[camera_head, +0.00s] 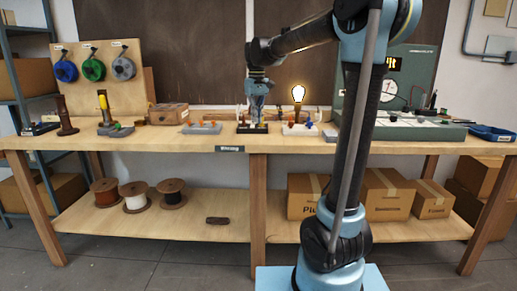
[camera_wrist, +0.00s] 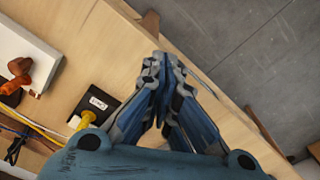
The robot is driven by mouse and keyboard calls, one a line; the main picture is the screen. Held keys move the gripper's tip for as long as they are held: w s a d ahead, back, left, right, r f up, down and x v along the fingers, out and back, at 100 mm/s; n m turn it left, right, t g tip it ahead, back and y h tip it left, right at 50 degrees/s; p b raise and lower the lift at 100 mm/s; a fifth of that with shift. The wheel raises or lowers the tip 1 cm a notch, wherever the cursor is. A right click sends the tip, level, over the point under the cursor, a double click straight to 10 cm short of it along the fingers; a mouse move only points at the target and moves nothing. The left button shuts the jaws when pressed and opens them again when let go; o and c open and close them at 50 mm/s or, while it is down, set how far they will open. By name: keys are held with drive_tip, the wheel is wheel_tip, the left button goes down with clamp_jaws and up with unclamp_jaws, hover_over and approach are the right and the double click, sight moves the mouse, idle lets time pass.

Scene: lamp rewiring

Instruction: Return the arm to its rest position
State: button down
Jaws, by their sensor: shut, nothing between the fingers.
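My gripper (camera_head: 257,108) hangs from my bent blue-and-black arm, pointing down over the middle of the workbench (camera_head: 215,143). In the wrist view my gripper (camera_wrist: 160,62) has its fingertips together and holds nothing. The fingers show over the bench's front edge in that view, with bare wood and grey floor beyond. A small black block (camera_wrist: 100,102) with a white label lies on the bench left of the fingers, apart from them. Whether the fingertips touch anything in the head view is too small to tell.
A lit bulb (camera_head: 298,93) stands on a white base (camera_head: 299,130) just right of my gripper. A green test panel (camera_head: 415,75) stands farther right. Wire spools hang on a wooden board (camera_head: 105,85) at left. A white block with an orange part (camera_wrist: 20,68) and thin wires lie nearby.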

drive_tip(key=s+d+f+m+t, duration=0.1)
drive_tip(key=s+d+f, duration=0.45)
drive_tip(key=s, duration=0.25)
drive_tip(key=s+d+f+m, duration=0.1)
drive_tip(key=s+d+f, duration=0.3)
drive_tip(key=s+d, duration=0.25)
drive_tip(key=s+d+f+m+t, duration=0.1)
drive_tip(key=s+d+f+m, duration=0.1)
drive_tip(key=s+d+f, duration=0.45)
drive_tip(key=s+d+f+m, duration=0.1)
drive_tip(key=s+f, duration=0.7)
drive_tip(key=s, duration=0.1)
drive_tip(key=shift+s+f, duration=0.15)
drive_tip(key=shift+s, duration=0.15)
